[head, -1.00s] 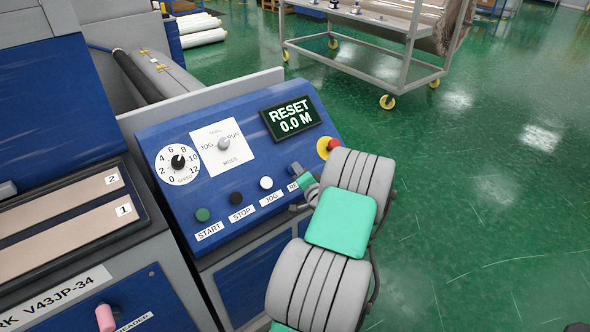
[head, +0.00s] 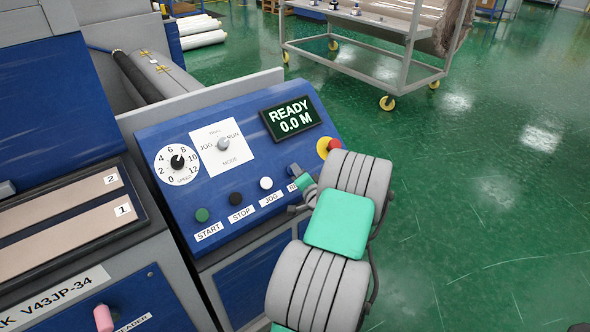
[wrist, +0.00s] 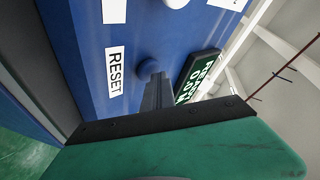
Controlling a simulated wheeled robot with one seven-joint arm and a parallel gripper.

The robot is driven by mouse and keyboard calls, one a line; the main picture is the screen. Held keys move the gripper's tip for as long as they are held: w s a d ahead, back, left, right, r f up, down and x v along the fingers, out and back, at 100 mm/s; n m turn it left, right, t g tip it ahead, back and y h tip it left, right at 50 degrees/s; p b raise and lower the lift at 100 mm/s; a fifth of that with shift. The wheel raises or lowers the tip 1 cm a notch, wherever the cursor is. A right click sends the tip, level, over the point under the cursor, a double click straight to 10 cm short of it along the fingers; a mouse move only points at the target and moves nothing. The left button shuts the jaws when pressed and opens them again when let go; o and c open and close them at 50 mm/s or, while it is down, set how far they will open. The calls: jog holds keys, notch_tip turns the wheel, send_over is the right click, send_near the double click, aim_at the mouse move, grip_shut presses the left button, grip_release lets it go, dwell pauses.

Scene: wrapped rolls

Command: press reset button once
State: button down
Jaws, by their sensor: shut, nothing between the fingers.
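The reset button (wrist: 149,68) is a round blue knob beside its RESET label (wrist: 115,72) in the wrist view. In the head view the button is mostly hidden by my gripper (head: 298,179), which is at the right end of the button row. My gripper is shut and empty. In the wrist view its finger (wrist: 158,92) points at the button and its tip overlaps the button's lower edge; I cannot tell whether they touch. The display (head: 291,116) on the blue panel (head: 190,120) reads READY 0.0 M.
A green START button (head: 202,215), black STOP button (head: 235,199) and white JOG button (head: 266,183) lie left of my gripper. A red emergency knob (head: 334,146) on yellow is close to my arm. A speed dial (head: 178,162) and mode switch (head: 223,144) sit above.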

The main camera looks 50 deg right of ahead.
jog(key=shift+s+a+r+p, duration=0.2)
jog(key=shift+s+r+p, duration=0.25)
jog(key=shift+s+r, duration=0.45)
jog(key=shift+w+r, duration=0.1)
jog(key=s+r, duration=0.1)
jog(key=s+r+p, duration=0.2)
jog(key=shift+a+r, duration=0.35)
jog(key=shift+r, duration=0.05)
dwell(0.5)
